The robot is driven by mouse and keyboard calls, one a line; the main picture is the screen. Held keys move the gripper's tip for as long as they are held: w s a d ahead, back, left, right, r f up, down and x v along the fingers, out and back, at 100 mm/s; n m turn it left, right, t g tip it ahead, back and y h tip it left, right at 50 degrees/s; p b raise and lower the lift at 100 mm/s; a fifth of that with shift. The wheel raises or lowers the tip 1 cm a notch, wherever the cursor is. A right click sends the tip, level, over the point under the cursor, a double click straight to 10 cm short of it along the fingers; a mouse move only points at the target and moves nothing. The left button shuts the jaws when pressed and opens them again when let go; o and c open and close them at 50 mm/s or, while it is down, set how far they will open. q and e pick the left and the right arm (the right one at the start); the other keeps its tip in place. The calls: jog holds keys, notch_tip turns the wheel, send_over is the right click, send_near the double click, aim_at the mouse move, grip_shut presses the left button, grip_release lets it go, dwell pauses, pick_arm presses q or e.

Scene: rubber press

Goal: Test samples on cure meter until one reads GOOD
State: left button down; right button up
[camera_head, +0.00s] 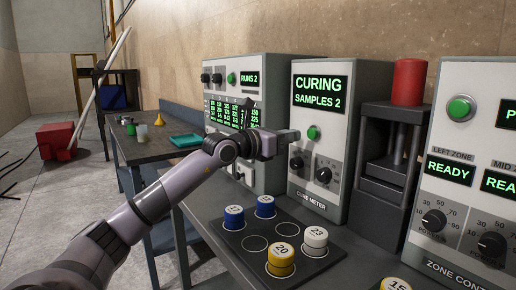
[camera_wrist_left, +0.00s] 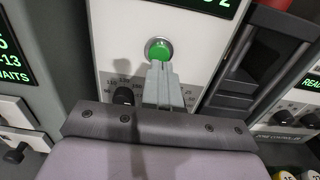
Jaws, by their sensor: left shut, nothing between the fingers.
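The cure meter (camera_head: 318,215) stands at the back of the bench, and its screen (camera_head: 317,92) reads CURING, SAMPLES 2. My left gripper (camera_head: 293,134) is shut and empty, with its fingertips at the cure meter's green button (camera_head: 313,132). The button (camera_wrist_left: 158,50) also shows just past the fingertips (camera_wrist_left: 160,68) in the left wrist view; I cannot tell if they touch. Blue samples (camera_head: 265,206) and (camera_head: 234,217), a yellow sample marked 20 (camera_head: 281,259) and a white sample marked 23 (camera_head: 314,241) sit on a dark tray (camera_head: 327,261). My right gripper is not in view.
A cabinet reading RUNS 2 (camera_head: 249,79) stands left of the meter. A dark press frame (camera_head: 388,150) with a red cylinder (camera_head: 409,82) stands right, then a zone control panel (camera_head: 460,210) reading READY. Another yellow sample (camera_head: 395,284) is at the bottom edge. The tray has empty circles.

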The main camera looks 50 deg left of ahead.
pick_arm(q)
jog(key=s+b, duration=0.4)
jog(key=s, duration=0.4)
jog(key=shift+a+f+b, duration=0.2)
jog(key=shift+a+b, duration=0.1)
jog(key=shift+a, duration=0.1)
dwell(0.5)
